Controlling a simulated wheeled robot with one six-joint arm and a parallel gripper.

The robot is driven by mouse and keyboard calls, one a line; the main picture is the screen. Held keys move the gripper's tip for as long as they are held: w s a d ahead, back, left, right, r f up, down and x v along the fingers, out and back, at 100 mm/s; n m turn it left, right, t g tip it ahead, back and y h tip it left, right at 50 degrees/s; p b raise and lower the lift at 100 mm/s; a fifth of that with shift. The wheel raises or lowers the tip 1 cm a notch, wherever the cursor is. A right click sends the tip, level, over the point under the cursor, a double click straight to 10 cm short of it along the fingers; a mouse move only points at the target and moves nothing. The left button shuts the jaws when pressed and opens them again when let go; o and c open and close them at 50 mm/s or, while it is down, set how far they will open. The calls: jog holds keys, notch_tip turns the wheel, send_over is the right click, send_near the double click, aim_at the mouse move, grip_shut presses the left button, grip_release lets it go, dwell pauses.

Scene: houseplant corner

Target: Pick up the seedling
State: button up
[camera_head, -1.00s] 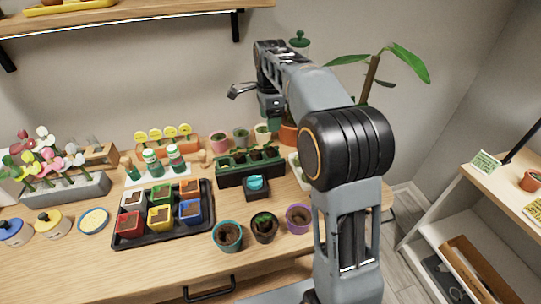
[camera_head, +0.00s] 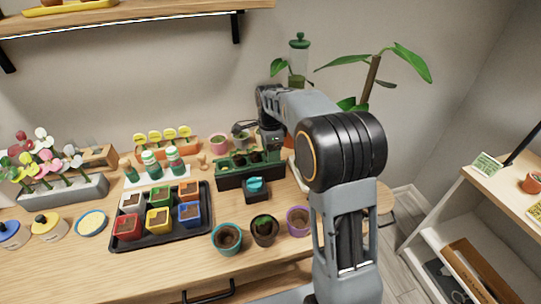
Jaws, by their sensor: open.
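A dark green tray (camera_head: 236,181) with several dark soil cells stands at the back middle of the table. Small green seedlings (camera_head: 240,160) show in its cells, too small to tell apart well. My gripper (camera_head: 272,152) points down at the right end of this tray, its jaws open. The fingertips are small and dark against the tray, so I cannot tell whether they touch a seedling. A black pot (camera_head: 264,231) with soil and a small green sprout (camera_head: 263,220) stands nearer the front edge.
A teal pot (camera_head: 227,239) and a purple pot (camera_head: 298,221) flank the black pot. A black tray (camera_head: 204,222) of coloured square pots lies to the left. A small dark box (camera_head: 256,190) stands before the green tray. Pots and a tall plant (camera_head: 372,78) stand behind.

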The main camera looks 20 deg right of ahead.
jog(key=c, duration=1)
